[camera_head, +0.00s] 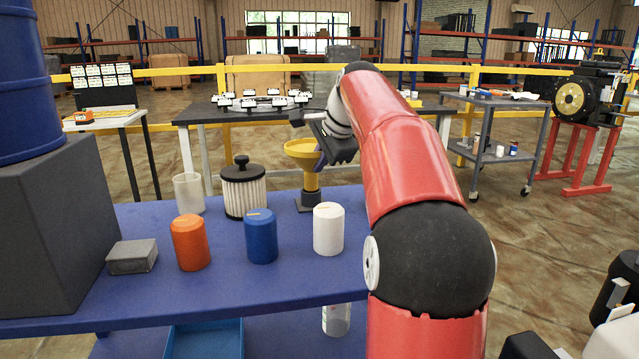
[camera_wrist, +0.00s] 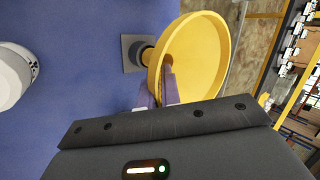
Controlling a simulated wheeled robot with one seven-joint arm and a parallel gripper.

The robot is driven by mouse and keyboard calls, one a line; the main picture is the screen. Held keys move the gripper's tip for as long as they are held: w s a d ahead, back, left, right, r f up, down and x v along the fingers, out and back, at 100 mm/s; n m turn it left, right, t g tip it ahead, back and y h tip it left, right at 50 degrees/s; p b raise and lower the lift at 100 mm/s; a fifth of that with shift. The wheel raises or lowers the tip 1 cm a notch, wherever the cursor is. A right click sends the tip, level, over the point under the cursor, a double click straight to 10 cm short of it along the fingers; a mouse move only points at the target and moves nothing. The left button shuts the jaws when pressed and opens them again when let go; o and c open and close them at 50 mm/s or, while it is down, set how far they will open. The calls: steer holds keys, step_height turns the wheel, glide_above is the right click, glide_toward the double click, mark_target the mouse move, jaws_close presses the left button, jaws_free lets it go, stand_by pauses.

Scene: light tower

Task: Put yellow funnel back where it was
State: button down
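The yellow funnel (camera_head: 302,150) is upright at the far edge of the blue table. Its stem points down at a dark square-based holder (camera_head: 311,202); I cannot tell whether it is fully seated. My gripper (camera_head: 322,158) is at the funnel's right side. In the wrist view the funnel (camera_wrist: 200,55) opens toward the camera, and the holder's grey base (camera_wrist: 128,52) shows behind it. My gripper's fingers (camera_wrist: 160,88) lie on either side of the funnel's rim, close together, and appear shut on it.
On the blue table (camera_head: 290,285) stand a ribbed filter (camera_head: 243,190), a clear cup (camera_head: 188,193), orange (camera_head: 190,242), blue (camera_head: 261,236) and white (camera_head: 328,229) canisters, and a grey block (camera_head: 132,257). A large dark box (camera_head: 55,230) fills the left.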

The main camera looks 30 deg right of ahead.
mark_target(314, 185)
step_height(314, 185, down, 4)
steer(key=b, duration=0.3)
steer(key=shift+r, duration=0.2)
steer(key=c, duration=1.6)
jaws_free()
steer(key=shift+f, duration=0.1)
steer(key=p+v, duration=0.2)
steer(key=v, duration=1)
steer(key=shift+s, duration=0.1)
